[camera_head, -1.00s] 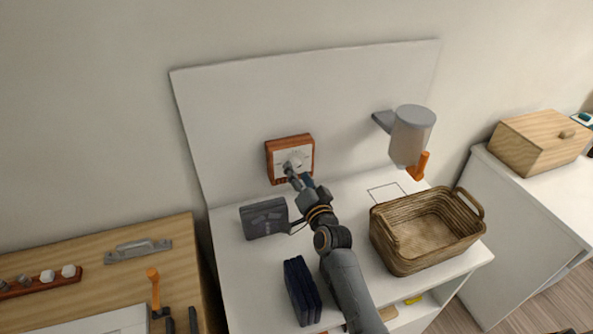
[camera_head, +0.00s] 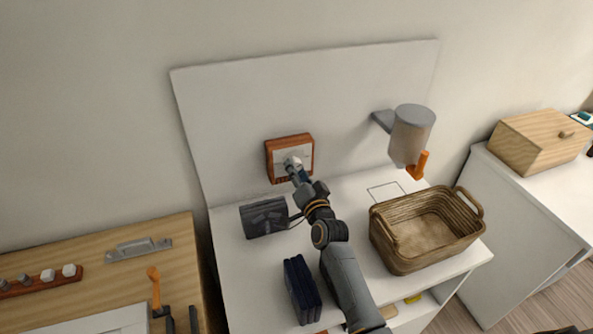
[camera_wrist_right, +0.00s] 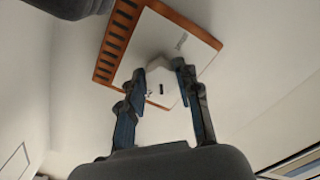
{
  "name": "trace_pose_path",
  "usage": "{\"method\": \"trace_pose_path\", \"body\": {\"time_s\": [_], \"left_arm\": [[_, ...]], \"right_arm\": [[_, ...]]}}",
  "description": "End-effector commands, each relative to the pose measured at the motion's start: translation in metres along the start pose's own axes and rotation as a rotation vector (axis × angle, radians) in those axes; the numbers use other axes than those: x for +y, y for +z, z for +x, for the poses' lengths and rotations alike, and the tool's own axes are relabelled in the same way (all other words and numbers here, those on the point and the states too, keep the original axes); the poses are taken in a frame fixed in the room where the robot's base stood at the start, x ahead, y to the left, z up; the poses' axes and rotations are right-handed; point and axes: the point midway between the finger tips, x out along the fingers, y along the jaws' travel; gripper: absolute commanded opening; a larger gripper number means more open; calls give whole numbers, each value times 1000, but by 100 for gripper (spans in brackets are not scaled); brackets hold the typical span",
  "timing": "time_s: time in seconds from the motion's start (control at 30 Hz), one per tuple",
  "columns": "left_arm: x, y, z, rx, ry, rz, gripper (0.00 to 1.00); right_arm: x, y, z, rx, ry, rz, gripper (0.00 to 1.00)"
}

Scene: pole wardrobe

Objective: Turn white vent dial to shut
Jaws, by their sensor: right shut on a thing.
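The vent panel (camera_head: 274,160) is a white plate in a reddish-brown wooden frame, mounted on the upright white board. It also shows tilted in the right wrist view (camera_wrist_right: 203,37), with a row of dark slots along one side. The white dial (camera_wrist_right: 160,88) sits on the plate between my right gripper's fingers. My right gripper (camera_wrist_right: 161,76) is shut on the dial. In the head view, my right gripper (camera_head: 294,167) reaches the panel and covers most of the dial. My left gripper is not in view.
A dark grey box (camera_head: 264,218) stands left of my right arm, and dark navy folded items (camera_head: 302,290) lie nearer. A wicker basket (camera_head: 390,247) stands to the right. A grey canister with an orange handle (camera_head: 411,135) hangs on the board above it.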

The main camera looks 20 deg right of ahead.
Motion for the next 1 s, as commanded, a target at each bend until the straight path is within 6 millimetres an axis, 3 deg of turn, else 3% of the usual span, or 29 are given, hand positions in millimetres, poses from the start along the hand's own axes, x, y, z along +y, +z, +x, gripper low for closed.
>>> {"method": "trace_pose_path", "body": {"time_s": [0.37,1.0], "left_arm": [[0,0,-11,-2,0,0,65],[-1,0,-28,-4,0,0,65]], "right_arm": [[0,-1,0,-1,1,-224,1],[3,-1,0,-1,0,-830,1]]}}
